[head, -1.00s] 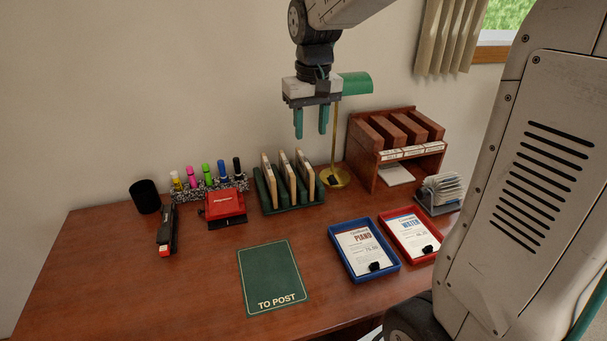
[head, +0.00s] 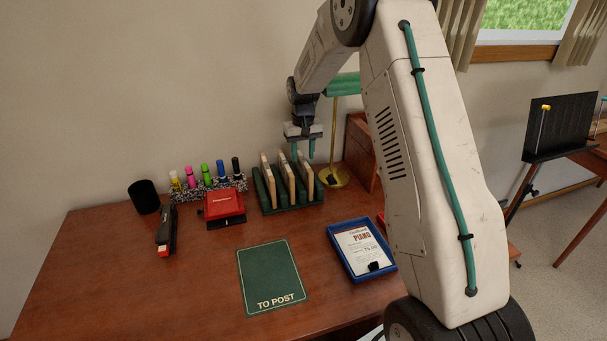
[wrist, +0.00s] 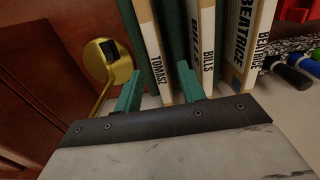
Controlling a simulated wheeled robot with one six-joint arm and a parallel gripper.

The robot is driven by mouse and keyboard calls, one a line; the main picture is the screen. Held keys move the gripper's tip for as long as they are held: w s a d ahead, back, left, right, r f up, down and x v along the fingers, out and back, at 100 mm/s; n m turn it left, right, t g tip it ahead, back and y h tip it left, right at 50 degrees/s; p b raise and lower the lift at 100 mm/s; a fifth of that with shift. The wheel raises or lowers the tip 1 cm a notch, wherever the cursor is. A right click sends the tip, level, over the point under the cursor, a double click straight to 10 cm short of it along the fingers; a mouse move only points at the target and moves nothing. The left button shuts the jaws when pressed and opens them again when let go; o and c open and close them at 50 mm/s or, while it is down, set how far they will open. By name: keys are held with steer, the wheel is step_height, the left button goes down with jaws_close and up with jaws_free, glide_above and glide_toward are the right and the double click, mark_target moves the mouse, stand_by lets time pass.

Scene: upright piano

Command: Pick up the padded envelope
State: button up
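No padded envelope can be told for certain in these views. A dark green rack (head: 292,205) on the desk holds upright tan-edged pieces. In the wrist view, their white labels read TOMASZ (wrist: 155,62), BILLS (wrist: 205,50) and BEATRICE (wrist: 241,45). My gripper (head: 303,157) is over the right part of the rack with its green fingers pointing down. In the wrist view, my gripper (wrist: 159,70) has its fingers apart, with the TOMASZ piece showing between them. I cannot tell whether they touch it.
A brass lamp (head: 336,178) with a green shade stands close right of the rack. A red hole punch (head: 224,207), markers (head: 205,174), stapler (head: 166,232) and black cup (head: 144,196) are left. A green TO POST mat (head: 270,275) and blue tray (head: 363,268) lie in front. My arm hides the right.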

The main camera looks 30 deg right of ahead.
mark_target(303, 159)
step_height(303, 159, down, 5)
steer(key=shift+r, duration=0.15)
jaws_close()
steer(key=shift+r, duration=0.15)
